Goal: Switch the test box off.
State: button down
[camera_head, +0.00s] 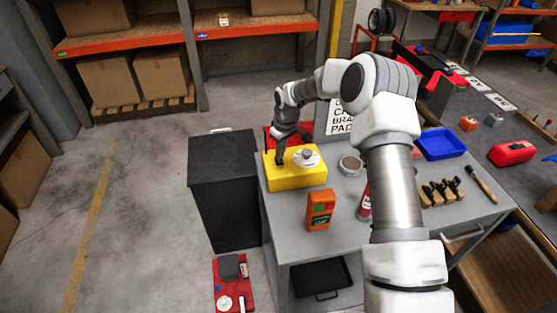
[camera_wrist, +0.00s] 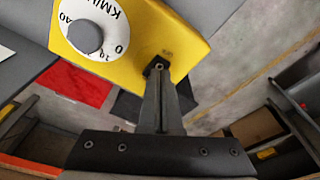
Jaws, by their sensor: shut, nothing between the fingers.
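The test box looks to be the yellow box (camera_head: 297,182) on the grey workbench's left end. A white dial with a grey hub sits on its top. My gripper (camera_head: 281,160) points down at the box, left of the dial. In the wrist view its fingers (camera_wrist: 158,66) are together and empty, with tips at the box's corner beside a small dark mark. The tips hide any switch there; I cannot tell whether they touch it.
The workbench (camera_head: 345,237) also holds an orange device (camera_head: 320,209), a round tin (camera_head: 350,165), a red can (camera_head: 364,203) and a blue tray (camera_head: 440,144). A dark cabinet (camera_head: 224,190) stands left of the bench. Open floor lies further left.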

aim_at(280, 162)
jog(key=shift+f+b, duration=0.6)
jog(key=shift+f, duration=0.3)
jog(key=shift+r, duration=0.15)
jog(key=shift+r+p, duration=1.5)
jog(key=shift+r, duration=1.9)
